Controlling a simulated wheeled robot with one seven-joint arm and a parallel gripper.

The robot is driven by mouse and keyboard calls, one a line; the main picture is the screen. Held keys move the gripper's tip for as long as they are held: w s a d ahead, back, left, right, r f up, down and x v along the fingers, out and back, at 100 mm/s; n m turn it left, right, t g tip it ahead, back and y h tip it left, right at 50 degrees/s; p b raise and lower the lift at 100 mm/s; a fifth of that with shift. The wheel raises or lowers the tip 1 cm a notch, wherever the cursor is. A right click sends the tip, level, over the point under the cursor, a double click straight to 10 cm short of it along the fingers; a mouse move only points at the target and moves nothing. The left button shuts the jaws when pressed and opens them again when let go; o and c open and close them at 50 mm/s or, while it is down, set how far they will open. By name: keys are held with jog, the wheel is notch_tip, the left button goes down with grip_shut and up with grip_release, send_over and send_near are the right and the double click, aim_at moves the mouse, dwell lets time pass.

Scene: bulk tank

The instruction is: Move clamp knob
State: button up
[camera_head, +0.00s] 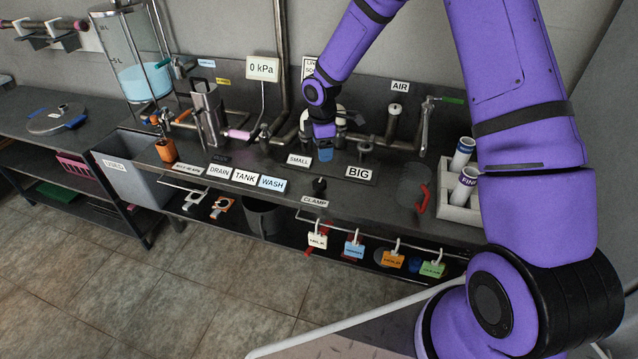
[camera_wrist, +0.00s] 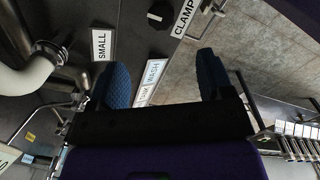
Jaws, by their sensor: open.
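The clamp knob, a small black knob (camera_head: 319,186), stands on the dark bench top just behind the white CLAMP label (camera_head: 314,202). In the wrist view the black knob (camera_wrist: 160,14) is at the top edge, beside the CLAMP label (camera_wrist: 185,17). My gripper (camera_head: 324,153) is above the bench, behind the knob and near the SMALL label (camera_head: 299,160). In the wrist view its two blue fingers (camera_wrist: 162,78) are wide apart with nothing between them. The knob is beyond the fingertips, apart from them.
Pipes and valves (camera_head: 391,124) run along the back of the bench. DRAIN, TANK and WASH labels (camera_head: 245,177) lie left of the knob. A red-handled lid (camera_head: 415,188) and a rack with rolls (camera_head: 455,205) stand at right. Tags hang from a front rail (camera_head: 375,244).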

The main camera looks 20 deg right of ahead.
jog(key=n, duration=0.1)
send_near(319, 182)
jog(key=shift+d, duration=0.1)
notch_tip(319, 182, down, 10)
jog(key=shift+f, duration=0.1)
jog(key=shift+c, duration=0.3)
jog(key=c, duration=0.9)
